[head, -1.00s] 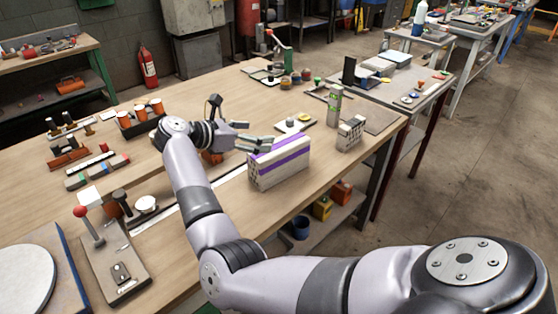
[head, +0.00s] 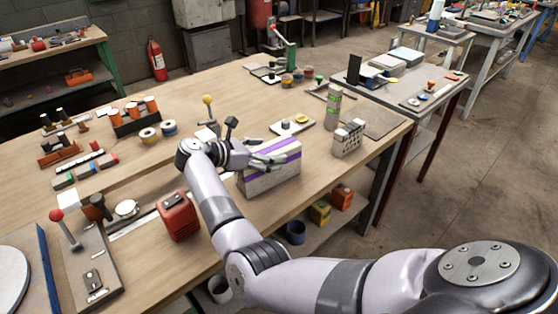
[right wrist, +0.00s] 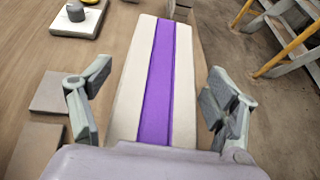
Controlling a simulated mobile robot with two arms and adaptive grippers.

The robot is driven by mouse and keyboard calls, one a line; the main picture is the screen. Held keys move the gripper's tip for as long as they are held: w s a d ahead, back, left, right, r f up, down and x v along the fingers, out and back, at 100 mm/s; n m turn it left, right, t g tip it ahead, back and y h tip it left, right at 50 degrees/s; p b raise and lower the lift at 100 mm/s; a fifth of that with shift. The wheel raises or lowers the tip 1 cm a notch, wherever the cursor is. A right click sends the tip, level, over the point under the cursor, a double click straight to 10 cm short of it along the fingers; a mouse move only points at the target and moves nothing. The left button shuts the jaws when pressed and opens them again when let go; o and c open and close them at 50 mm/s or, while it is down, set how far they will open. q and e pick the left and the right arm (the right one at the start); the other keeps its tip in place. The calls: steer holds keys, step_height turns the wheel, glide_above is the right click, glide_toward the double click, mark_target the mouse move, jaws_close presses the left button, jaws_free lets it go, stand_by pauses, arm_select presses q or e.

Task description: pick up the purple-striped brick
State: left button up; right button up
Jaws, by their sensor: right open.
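The purple-striped brick (head: 272,168) is a long pale block with a purple band along its top, standing on the wooden workbench near its front edge. My right gripper (head: 268,160) is over the near-left part of the brick in the head view. In the right wrist view the brick (right wrist: 157,85) runs lengthwise between the two open fingers of the gripper (right wrist: 155,105). There are gaps between the fingers and the brick's sides. The brick's near end is hidden behind the gripper body. My left gripper is not in view.
A small pale holed block (head: 348,138) and a grey-green canister (head: 333,107) stand right of the brick. A red box (head: 178,216) stands left of my arm. The bench's front edge is close to the brick.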

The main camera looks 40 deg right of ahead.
steer(key=shift+a, duration=0.2)
steer(key=shift+a+r, duration=0.2)
steer(key=shift+a, duration=0.4)
steer(key=c, duration=0.3)
steer(key=shift+d, duration=0.15)
steer(key=shift+c, duration=0.6)
steer(key=c, duration=0.7)
steer(key=shift+f, duration=0.1)
jaws_close()
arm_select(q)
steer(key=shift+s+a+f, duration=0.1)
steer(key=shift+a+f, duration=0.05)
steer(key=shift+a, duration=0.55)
